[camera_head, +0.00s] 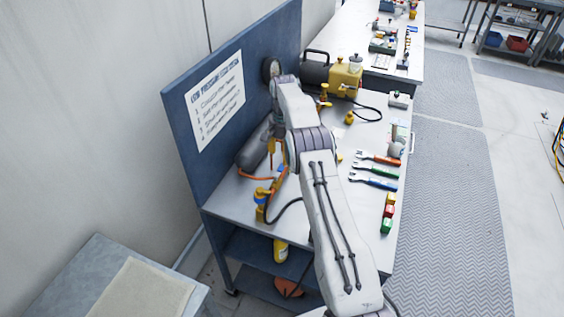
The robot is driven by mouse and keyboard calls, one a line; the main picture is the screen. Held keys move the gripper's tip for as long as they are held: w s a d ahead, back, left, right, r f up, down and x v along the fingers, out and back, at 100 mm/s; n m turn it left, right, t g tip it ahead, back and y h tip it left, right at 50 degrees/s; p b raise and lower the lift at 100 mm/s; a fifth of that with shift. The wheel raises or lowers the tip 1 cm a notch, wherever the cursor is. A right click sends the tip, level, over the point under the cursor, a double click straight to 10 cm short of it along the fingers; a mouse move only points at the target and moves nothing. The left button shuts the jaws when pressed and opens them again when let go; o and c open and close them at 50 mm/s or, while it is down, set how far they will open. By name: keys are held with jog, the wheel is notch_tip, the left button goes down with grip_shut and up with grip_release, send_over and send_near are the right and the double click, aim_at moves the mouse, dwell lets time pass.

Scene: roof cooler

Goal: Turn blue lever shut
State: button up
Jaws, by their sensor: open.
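My arm reaches from the bottom of the head view over the workbench (233,205), and its far end is near the blue back panel (178,112). My gripper's fingers cannot be made out; the arm seems to hide them. A yellow valve fitting (262,206) with an orange hose stands on the bench left of my arm. A small blue spot shows beside the arm near the grey cylinder (252,150). I cannot tell whether it is the blue lever or how it is turned.
A yellow and dark machine (345,79) stands at the back of the bench. Wrenches with coloured handles (373,181) and coloured blocks (388,212) lie right of my arm. A grey side table (75,277) is at lower left. The patterned floor mat (455,220) at right is clear.

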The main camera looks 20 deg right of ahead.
aim_at(280, 172)
jog(key=shift+f+p, duration=0.45)
jog(key=shift+f, duration=2.4)
jog(key=shift+o, duration=0.2)
grip_shut()
